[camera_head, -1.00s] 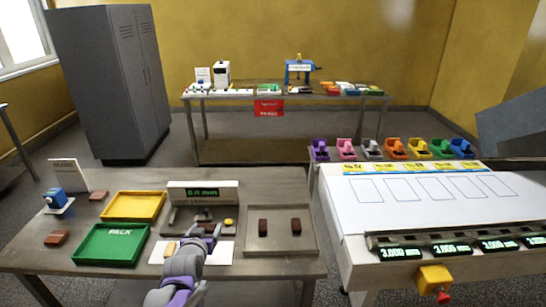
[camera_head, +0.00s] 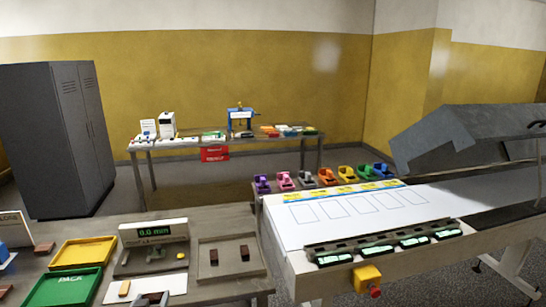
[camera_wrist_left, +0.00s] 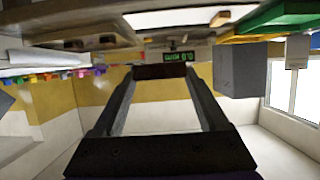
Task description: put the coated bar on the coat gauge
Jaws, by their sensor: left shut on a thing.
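The coat gauge (camera_head: 153,233) stands on the near table, a grey device with a green display reading 0.0 mm and a yellow button. My left gripper (camera_head: 151,298) is at the bottom edge of the head view, in front of the gauge, mostly cut off. In the left wrist view, which is upside down, it is shut on a dark brown bar (camera_wrist_left: 160,72) at the fingertips; the gauge's green display (camera_wrist_left: 178,56) shows beyond. The bar is apart from the gauge. My right gripper is not in view.
A grey tray (camera_head: 232,274) right of the gauge holds two brown bars (camera_head: 214,255). A tan bar (camera_head: 124,289) lies on a white sheet (camera_head: 172,283). Yellow (camera_head: 84,252) and green (camera_head: 62,287) trays are left.

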